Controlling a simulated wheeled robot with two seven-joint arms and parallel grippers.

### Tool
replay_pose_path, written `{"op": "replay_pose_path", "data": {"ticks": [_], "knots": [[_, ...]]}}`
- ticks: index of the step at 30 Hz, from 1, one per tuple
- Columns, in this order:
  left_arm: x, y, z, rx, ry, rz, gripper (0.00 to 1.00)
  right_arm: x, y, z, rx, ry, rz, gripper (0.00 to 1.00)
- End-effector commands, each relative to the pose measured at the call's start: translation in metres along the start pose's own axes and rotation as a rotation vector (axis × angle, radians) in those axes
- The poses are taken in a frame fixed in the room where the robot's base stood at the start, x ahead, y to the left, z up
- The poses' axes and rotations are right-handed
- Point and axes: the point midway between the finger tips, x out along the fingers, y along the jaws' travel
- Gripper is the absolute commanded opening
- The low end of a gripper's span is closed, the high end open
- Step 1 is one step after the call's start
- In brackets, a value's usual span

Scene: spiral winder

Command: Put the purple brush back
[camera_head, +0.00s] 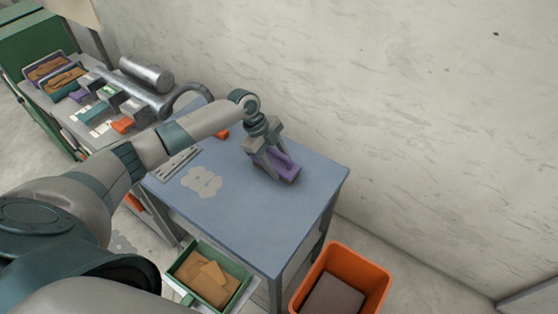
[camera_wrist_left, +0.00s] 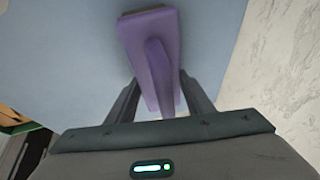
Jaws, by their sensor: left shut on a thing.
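The purple brush (camera_head: 283,170) is at the far right part of the blue table top (camera_head: 240,215). My left gripper (camera_head: 270,162) is above it and shut on it. In the left wrist view the brush (camera_wrist_left: 145,45) has a flat block and a raised handle that runs down between the two fingers of the left gripper (camera_wrist_left: 160,100). Whether the brush touches the table or hangs just above it, I cannot tell. A pale flower-shaped patch (camera_head: 202,182) lies on the table to the left of the brush. My right gripper is not in view.
A grey slotted plate (camera_head: 178,163) lies at the table's left edge, and a small orange piece (camera_head: 222,134) at the back. A bench on the left bears bins and a metal cylinder (camera_head: 146,72). An orange bin (camera_head: 372,272) and a green crate (camera_head: 243,272) stand in front.

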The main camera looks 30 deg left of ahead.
Motion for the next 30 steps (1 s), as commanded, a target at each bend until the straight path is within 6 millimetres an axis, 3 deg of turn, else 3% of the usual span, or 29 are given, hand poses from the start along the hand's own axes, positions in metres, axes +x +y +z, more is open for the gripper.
{"op": "replay_pose_path", "data": {"ticks": [13,14,16,30], "knots": [[0.0064,0.0007,0.0026,0.001,0.000,-0.001,0.29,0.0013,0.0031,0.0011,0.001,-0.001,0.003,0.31],[0.0065,0.0009,0.0027,0.001,0.000,-0.001,0.50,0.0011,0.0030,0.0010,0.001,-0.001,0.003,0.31],[0.0058,0.0008,0.0024,0.001,0.000,-0.001,0.66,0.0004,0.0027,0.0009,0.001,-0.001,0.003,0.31],[0.0009,0.0001,0.0020,0.001,-0.001,-0.002,0.66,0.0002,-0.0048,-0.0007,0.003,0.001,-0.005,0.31]]}}
